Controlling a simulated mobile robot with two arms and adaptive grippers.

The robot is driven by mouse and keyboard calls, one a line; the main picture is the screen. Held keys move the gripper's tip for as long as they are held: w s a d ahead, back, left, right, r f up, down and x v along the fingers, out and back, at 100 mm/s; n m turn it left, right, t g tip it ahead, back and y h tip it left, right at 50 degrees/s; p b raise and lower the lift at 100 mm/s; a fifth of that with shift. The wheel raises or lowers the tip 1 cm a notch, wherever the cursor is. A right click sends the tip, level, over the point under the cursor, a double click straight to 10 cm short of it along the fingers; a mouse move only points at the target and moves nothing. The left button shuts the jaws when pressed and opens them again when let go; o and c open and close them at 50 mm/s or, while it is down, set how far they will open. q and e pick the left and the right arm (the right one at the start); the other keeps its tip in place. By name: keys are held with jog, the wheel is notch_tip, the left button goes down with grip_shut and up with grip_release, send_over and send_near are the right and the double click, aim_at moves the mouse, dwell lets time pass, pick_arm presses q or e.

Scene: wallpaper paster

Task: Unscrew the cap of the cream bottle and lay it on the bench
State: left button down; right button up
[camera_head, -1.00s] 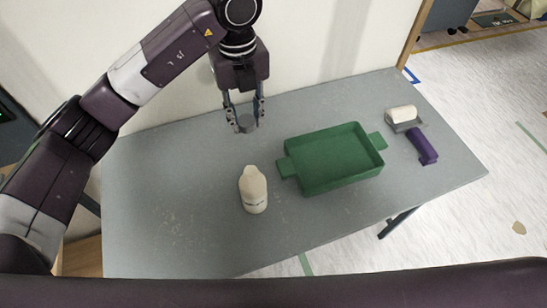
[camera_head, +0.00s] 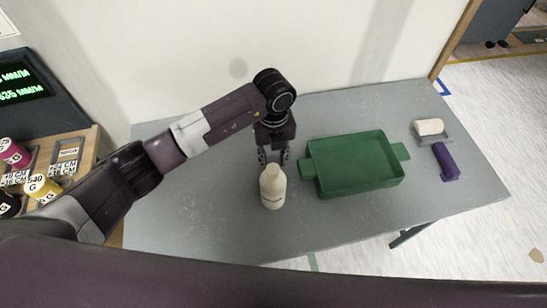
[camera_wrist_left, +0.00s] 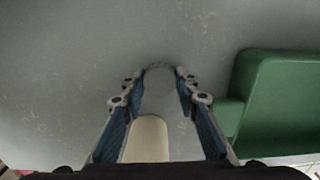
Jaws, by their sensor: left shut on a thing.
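The cream bottle (camera_head: 272,190) stands upright on the grey bench (camera_head: 215,225), left of the green tray. Its top is pale, with no grey cap on it. My left gripper (camera_head: 273,160) is low over the bench, just behind the bottle, which partly hides its fingertips. In the left wrist view, the gripper (camera_wrist_left: 162,78) is shut on a round grey cap (camera_wrist_left: 160,69), and the bottle (camera_wrist_left: 147,140) shows below it. I cannot tell whether the cap touches the bench. My right gripper is not in view.
A green tray (camera_head: 312,165) with handles stands close to the right of the bottle. A white roller (camera_head: 429,127) and a purple object (camera_head: 445,161) lie at the bench's right end. The bench's left part is clear. Coloured pots (camera_head: 44,188) stand on a side shelf at left.

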pick_arm(q)
jog(key=shift+f, duration=0.3)
jog(key=shift+f, duration=0.2)
jog(key=c, duration=1.5)
grip_release()
jog(key=shift+r, duration=0.1)
